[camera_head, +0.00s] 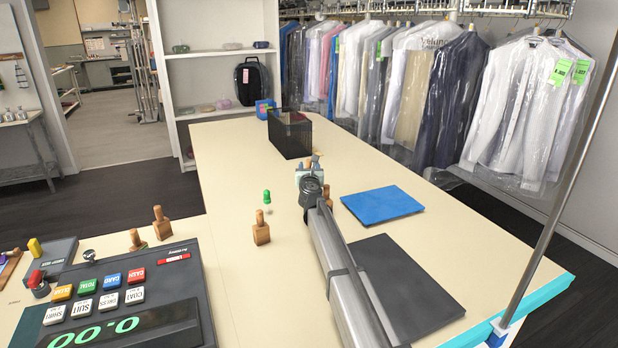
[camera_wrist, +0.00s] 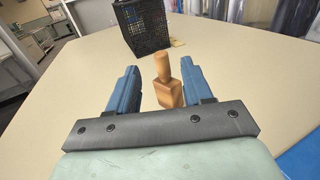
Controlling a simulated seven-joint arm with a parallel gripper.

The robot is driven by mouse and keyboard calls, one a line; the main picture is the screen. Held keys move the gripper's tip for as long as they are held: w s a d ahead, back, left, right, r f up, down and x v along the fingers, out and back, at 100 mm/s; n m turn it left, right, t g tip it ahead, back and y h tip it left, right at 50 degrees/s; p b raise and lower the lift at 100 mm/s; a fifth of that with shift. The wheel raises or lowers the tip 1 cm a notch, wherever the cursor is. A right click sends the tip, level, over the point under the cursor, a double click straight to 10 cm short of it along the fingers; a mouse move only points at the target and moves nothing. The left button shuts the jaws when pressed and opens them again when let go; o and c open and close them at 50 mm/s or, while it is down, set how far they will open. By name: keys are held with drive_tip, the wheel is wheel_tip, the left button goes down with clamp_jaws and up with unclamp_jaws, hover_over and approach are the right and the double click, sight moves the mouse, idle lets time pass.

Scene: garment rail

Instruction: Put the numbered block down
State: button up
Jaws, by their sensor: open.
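In the wrist view a wooden block with a knob-like handle (camera_wrist: 168,93) stands upright on the counter between the two blue fingers of my gripper (camera_wrist: 160,88). The fingers are open, with a gap on each side of it. No number on it can be read. In the head view my gripper (camera_head: 314,162) is partly hidden by my own arm, over the middle of the counter. Similar wooden handled blocks stand nearby: one (camera_head: 261,230) to the left of my arm, and another (camera_head: 327,193) partly hidden just right of it.
A black mesh bin (camera_head: 290,135) stands beyond my gripper. A blue pad (camera_head: 382,205) and a dark grey mat (camera_head: 410,288) lie to the right. A green-topped stamp (camera_head: 267,198) and a cash register (camera_head: 125,290) are to the left. Bagged garments hang at the back.

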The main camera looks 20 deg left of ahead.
sight(309, 166)
wheel_tip(309, 166, down, 2)
drive_tip(key=shift+f, duration=0.1)
drive_tip(key=shift+w+a+f, duration=0.1)
drive_tip(key=shift+w+f, duration=0.1)
drive_tip(key=shift+w, duration=0.05)
drive_tip(key=shift+x, duration=3.55)
drive_tip(key=shift+s, duration=0.1)
drive_tip(key=shift+c, duration=0.4)
drive_tip(key=shift+r, duration=0.1)
clamp_jaws()
